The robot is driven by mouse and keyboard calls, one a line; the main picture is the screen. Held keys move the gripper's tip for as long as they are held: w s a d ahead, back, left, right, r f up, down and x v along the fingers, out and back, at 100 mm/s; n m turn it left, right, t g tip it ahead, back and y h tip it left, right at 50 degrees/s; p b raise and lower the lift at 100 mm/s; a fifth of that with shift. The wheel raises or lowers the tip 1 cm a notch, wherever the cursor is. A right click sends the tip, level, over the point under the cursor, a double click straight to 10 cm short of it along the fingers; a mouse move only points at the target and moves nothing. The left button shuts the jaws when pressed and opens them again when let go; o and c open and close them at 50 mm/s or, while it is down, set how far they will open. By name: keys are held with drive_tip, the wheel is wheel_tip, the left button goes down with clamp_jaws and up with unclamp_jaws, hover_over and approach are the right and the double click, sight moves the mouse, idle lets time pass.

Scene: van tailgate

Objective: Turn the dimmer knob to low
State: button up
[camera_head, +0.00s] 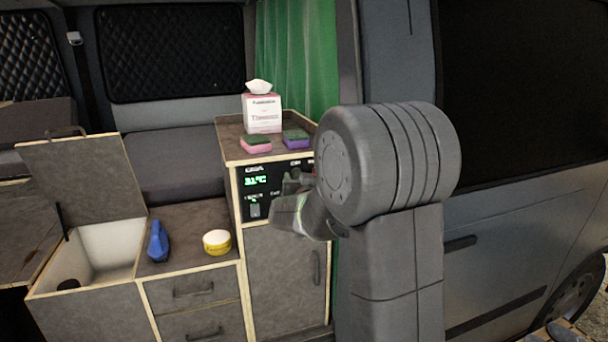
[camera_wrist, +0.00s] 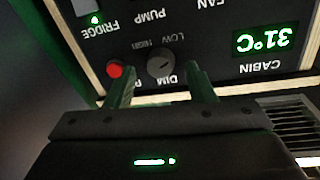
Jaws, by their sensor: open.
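The dimmer knob (camera_wrist: 160,64) is a small dark round knob on the black control panel (camera_wrist: 215,75), beside the DIM label and the LOW and HIGH marks, which appear upside down in the wrist view. Its pointer setting is too small to read surely. My gripper (camera_wrist: 160,72) is open, with one finger on each side of the knob in that view; whether either finger touches it I cannot tell. In the head view my gripper (camera_head: 292,182) is in front of the right part of the panel (camera_head: 257,184), and my arm hides the knob.
A red button (camera_wrist: 115,69) is close beside one finger. The panel also has a green 31°C display (camera_wrist: 265,40) and a fridge switch (camera_head: 255,210). Sponges (camera_head: 256,144) and a tissue box (camera_head: 262,113) stand on the cabinet top above. A yellow tub (camera_head: 217,242) sits lower left.

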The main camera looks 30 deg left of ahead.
drive_tip(key=shift+w+a, duration=0.25)
drive_tip(key=c, duration=1)
drive_tip(key=shift+f, duration=0.1)
drive_tip(key=shift+f+b, duration=0.1)
drive_tip(key=shift+b, duration=0.6)
drive_tip(key=shift+m+b, duration=0.4)
drive_tip(key=shift+b, duration=0.05)
drive_tip(key=shift+m+b, duration=0.5)
drive_tip(key=shift+b, duration=0.05)
